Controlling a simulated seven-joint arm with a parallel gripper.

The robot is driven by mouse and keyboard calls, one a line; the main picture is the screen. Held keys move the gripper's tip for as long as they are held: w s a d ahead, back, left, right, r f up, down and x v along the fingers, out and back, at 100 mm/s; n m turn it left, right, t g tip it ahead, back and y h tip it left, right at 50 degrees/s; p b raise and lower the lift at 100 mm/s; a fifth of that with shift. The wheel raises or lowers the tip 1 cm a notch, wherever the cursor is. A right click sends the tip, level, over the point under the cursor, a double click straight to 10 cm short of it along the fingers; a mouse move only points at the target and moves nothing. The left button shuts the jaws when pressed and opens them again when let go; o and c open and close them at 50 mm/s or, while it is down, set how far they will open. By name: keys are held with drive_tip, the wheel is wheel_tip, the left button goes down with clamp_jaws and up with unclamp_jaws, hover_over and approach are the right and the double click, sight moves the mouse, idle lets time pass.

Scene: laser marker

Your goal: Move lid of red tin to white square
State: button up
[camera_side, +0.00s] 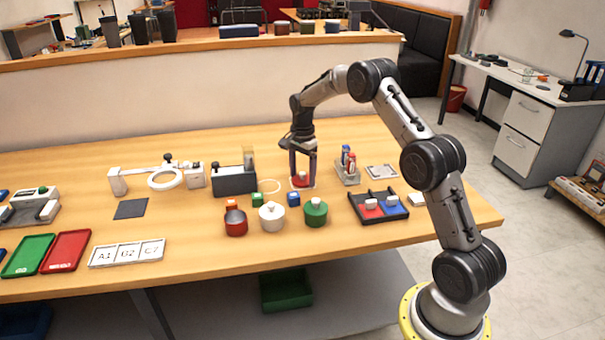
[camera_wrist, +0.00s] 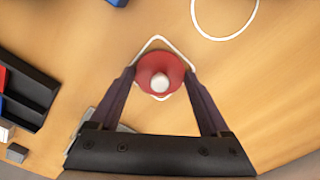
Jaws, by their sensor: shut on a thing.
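A red lid with a pale knob sits between the fingers of my gripper (camera_side: 302,168) in the side view. In the wrist view my gripper (camera_wrist: 160,80) is shut on the red lid (camera_wrist: 150,62), one finger at each side. The white square (camera_wrist: 157,38) is an outline on the table; the lid lies over its middle and its corners show around it. The square also shows at the fingers' feet in the side view. The lid is at or very near table height; I cannot tell if it touches. The red tin (camera_side: 236,226) stands at the front left, its upper part dark.
A white tin (camera_side: 272,217) and a green tin (camera_side: 316,213) stand beside the red one. A white circle (camera_side: 269,186) lies left of the square.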

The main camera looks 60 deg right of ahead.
drive_tip(key=shift+f, duration=0.15)
drive_tip(key=o, duration=1.1)
drive_tip(key=shift+o, duration=0.2)
